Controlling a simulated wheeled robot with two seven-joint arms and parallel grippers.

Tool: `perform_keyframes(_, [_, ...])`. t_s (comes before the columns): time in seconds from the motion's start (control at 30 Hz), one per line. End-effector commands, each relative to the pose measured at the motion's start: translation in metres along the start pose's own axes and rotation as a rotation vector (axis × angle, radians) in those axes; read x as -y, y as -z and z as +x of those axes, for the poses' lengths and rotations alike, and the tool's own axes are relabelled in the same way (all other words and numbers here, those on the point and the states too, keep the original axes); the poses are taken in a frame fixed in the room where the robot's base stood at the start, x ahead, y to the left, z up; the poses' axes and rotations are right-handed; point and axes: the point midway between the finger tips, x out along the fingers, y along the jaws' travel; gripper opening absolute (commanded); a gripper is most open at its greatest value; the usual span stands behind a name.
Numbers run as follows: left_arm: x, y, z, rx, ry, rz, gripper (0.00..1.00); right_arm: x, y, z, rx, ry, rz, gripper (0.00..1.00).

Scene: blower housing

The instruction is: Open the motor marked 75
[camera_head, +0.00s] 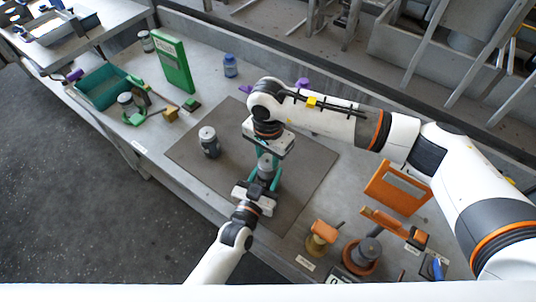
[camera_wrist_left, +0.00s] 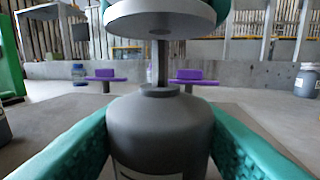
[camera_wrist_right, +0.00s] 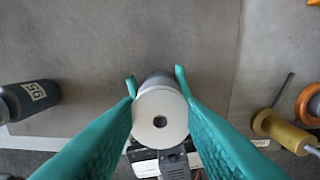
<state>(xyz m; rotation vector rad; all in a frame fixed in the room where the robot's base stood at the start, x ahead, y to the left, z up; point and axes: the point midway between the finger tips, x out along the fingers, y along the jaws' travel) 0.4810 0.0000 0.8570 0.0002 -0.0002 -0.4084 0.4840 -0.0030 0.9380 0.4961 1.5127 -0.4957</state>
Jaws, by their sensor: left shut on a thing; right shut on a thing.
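A grey motor body (camera_wrist_left: 160,130) stands upright between the teal fingers of my left gripper (camera_head: 262,187), which is shut on it. A thin shaft (camera_wrist_left: 161,65) rises from its neck. Above it, apart from the body with a gap around the shaft, is a grey cap with a pale rim (camera_wrist_left: 162,18). My right gripper (camera_head: 266,158) is shut on this cap from above. In the right wrist view the cap's pale round face with a dark central hole (camera_wrist_right: 160,118) sits between the teal fingers. The label low on the body is cut off and unreadable.
Another grey motor (camera_head: 209,144) stands left on the dark mat (camera_head: 310,165); its label in the right wrist view seems to read 95. A green bin (camera_head: 103,88), green panel (camera_head: 174,65), blue bottle (camera_head: 230,66), orange frame (camera_head: 397,188) and orange-brown parts (camera_head: 320,238) surround the mat.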

Motion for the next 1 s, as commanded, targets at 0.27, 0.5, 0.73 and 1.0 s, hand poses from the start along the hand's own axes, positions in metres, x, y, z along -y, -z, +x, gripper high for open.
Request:
perform_keyframes(0.27, [0.000,0.001,0.000,-0.002,0.000,0.000,0.05,-0.001,-0.001,-0.019,0.002,-0.003,0.000,0.08])
perform_keyframes(0.5, [0.000,0.001,0.000,-0.002,0.000,0.000,0.05,0.000,0.000,-0.041,0.000,-0.001,0.000,0.08])
perform_keyframes(0.73, [0.000,0.001,0.000,-0.002,0.000,0.000,0.57,0.000,0.000,-0.040,0.000,0.000,0.000,0.08])
perform_keyframes(1.0, [0.000,0.000,0.000,-0.001,0.000,0.000,0.71,0.000,0.000,-0.040,0.000,0.000,0.000,0.08])
